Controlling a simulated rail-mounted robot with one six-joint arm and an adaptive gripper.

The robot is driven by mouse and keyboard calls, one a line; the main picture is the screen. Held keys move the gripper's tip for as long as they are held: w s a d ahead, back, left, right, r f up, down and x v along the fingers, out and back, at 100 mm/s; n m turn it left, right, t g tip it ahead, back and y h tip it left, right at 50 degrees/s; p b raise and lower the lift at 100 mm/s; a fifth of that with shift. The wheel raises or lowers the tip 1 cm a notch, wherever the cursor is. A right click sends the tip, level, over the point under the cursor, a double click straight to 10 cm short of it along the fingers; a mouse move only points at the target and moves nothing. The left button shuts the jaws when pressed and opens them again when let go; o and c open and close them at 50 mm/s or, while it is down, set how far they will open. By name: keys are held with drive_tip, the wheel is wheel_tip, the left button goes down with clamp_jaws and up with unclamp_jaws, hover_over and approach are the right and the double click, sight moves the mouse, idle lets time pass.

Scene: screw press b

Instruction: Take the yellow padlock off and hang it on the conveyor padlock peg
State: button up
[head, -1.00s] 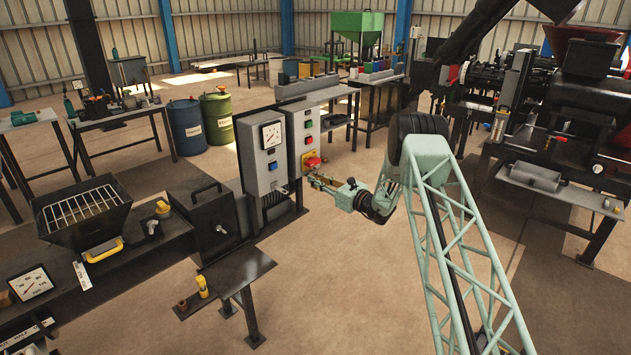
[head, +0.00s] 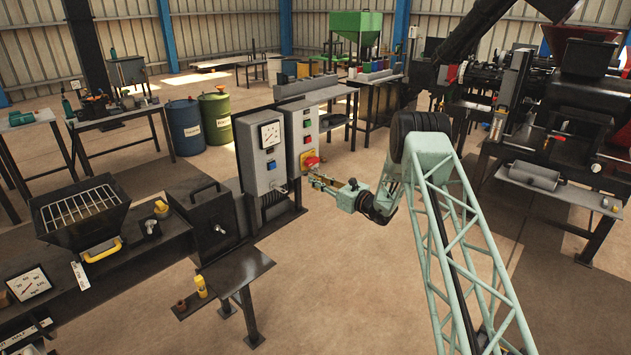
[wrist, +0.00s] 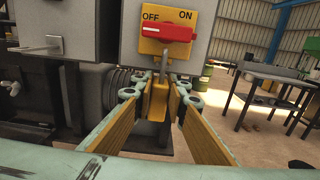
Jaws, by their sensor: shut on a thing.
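The yellow padlock (wrist: 158,103) is between the fingers of my gripper (wrist: 160,100) in the wrist view, and the gripper is shut on it. Its grey shackle (wrist: 163,76) points up to the yellow ON/OFF switch plate (wrist: 150,48), below the red handle (wrist: 165,33). The handle lies roughly level. I cannot tell whether the shackle still passes through the switch. In the head view my gripper (head: 322,183) is just in front of the switch (head: 309,161); the padlock is too small to make out there. I cannot identify the conveyor padlock peg for certain.
A grey gauge cabinet (head: 262,160) stands left of the switch box; a metal bar (wrist: 40,48) sticks out from it in the wrist view. A dark side shelf (head: 235,270) carries a small yellow object (head: 201,286). Open floor (head: 330,270) lies below my gripper.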

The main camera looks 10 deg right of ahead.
drive_tip(key=shift+v, duration=0.95)
idle(0.6)
drive_tip(key=shift+b+v, duration=0.5)
drive_tip(key=shift+v, duration=1.1)
drive_tip(key=shift+s, duration=0.1)
drive_tip(key=s+a+b, duration=0.1)
drive_tip(key=s+a, duration=1)
drive_tip(key=s, duration=0.6)
drive_tip(key=shift+a, duration=0.2)
drive_tip(key=shift+w+a, duration=0.15)
drive_tip(key=shift+w, duration=0.1)
drive_tip(key=shift+b+x, duration=0.65)
drive_tip(key=shift+x, duration=1.9)
drive_tip(key=shift+b, duration=0.45)
